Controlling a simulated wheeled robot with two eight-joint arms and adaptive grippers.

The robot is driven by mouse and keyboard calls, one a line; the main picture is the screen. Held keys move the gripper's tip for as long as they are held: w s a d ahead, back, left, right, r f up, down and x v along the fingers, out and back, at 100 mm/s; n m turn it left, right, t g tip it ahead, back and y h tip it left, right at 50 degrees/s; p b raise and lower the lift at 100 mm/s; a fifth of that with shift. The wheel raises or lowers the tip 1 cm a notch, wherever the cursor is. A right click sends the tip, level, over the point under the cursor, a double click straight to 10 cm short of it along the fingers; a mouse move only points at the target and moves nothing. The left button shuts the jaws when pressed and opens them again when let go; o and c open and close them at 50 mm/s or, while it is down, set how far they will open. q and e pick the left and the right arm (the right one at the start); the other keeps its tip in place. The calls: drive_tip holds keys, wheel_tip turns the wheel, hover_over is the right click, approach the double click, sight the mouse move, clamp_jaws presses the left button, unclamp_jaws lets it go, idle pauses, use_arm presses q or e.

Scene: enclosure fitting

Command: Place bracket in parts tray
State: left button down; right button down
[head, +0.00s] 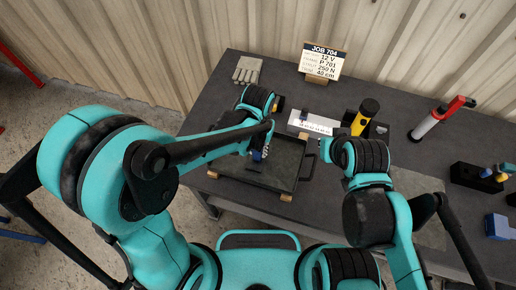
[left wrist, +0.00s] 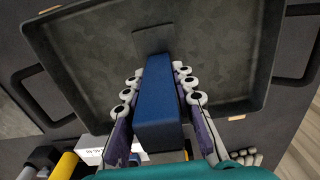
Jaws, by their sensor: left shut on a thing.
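The bracket looks like a blue bar-shaped piece (left wrist: 158,105). My left gripper (left wrist: 158,74) is shut on it, with fingers along both sides. In the head view the left gripper (head: 260,148) is over the dark parts tray (head: 292,180), and a bit of blue shows below it. The tray's floor and rim also show in the left wrist view (left wrist: 225,107). A darker patch lies on the tray floor beyond the blue piece's end. Whether the piece touches the floor cannot be told. My right gripper (head: 344,172) is mostly hidden by its own arm.
A red-and-white tool (head: 440,117), a black block (head: 475,178) and a blue block (head: 499,227) are at right.

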use_arm(q)
drive_tip(key=shift+f, duration=0.15)
drive_tip(key=c, duration=1.3)
unclamp_jaws()
drive_tip(key=shift+o, duration=0.2)
drive_tip(key=shift+r, duration=0.3)
wheel_tip(320, 180, up, 12)
drive_tip(key=p, duration=0.3)
drive_tip(key=shift+f, duration=0.1)
drive_tip(key=s+a+r+n+t, duration=0.1)
drive_tip(key=s+a+r+t, duration=0.1)
drive_tip(key=a, duration=0.7)
drive_tip(key=s+a+r+n+t, duration=0.2)
drive_tip(key=a+t, duration=0.3)
drive_tip(key=a, duration=0.3)
drive_tip(key=shift+s+a+r+n, duration=0.3)
drive_tip(key=shift+s+a, duration=0.05)
drive_tip(key=shift+s, duration=0.2)
